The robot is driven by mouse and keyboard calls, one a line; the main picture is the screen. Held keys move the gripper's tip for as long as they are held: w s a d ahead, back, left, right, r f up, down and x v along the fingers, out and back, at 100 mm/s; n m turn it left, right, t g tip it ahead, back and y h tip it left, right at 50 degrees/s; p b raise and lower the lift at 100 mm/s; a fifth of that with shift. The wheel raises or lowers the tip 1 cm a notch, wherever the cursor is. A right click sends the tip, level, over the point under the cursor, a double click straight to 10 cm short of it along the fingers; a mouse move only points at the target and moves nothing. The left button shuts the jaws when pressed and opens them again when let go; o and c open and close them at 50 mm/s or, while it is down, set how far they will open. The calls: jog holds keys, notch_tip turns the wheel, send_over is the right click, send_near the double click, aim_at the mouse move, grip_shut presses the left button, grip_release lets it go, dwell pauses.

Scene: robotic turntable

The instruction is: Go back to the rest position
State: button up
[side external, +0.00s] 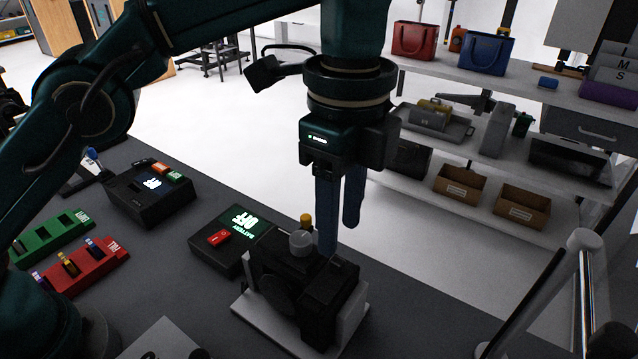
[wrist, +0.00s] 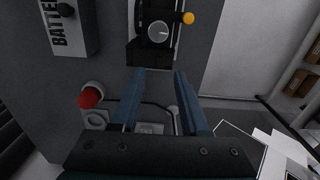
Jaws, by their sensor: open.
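My gripper (side external: 340,236) points straight down with its two blue fingers apart and nothing between them. In the side view its fingertips are just above and behind the black device (side external: 318,297) on a white base (side external: 247,308). The device carries a grey round knob (side external: 301,243) and a yellow knob (side external: 306,220). In the wrist view my gripper (wrist: 158,76) shows open, with the black device (wrist: 138,52) beyond the fingertips and the yellow knob (wrist: 187,17) at its right. I cannot tell whether a finger touches the device.
A battery box (side external: 208,258) with a red switch and an "OFF" display stands left of the device. A second black box (side external: 150,205), a green rack (side external: 50,238) and a red rack (side external: 88,268) are further left. The wrist view shows a red button (wrist: 91,96). Shelves (side external: 470,205) stand behind.

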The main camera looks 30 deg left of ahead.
jog(key=shift+w+a, duration=0.1)
jog(key=s+a+r+n+t, duration=0.3)
jog(key=a+r+n, duration=0.4)
jog(key=a+r, duration=0.55)
jog(key=s+a+f+n+t, duration=0.1)
jog(key=s+a+f+n, duration=0.2)
jog(key=s+f+n, duration=0.1)
jog(key=s+a+f+n+t, duration=0.1)
jog(key=s+a+f+n, duration=0.3)
jog(key=f+n, duration=0.3)
notch_tip(320, 180, down, 3)
jog(key=shift+s+a+r+t, duration=0.2)
jog(key=shift+s+a+t, duration=0.1)
jog(key=shift+t, duration=0.1)
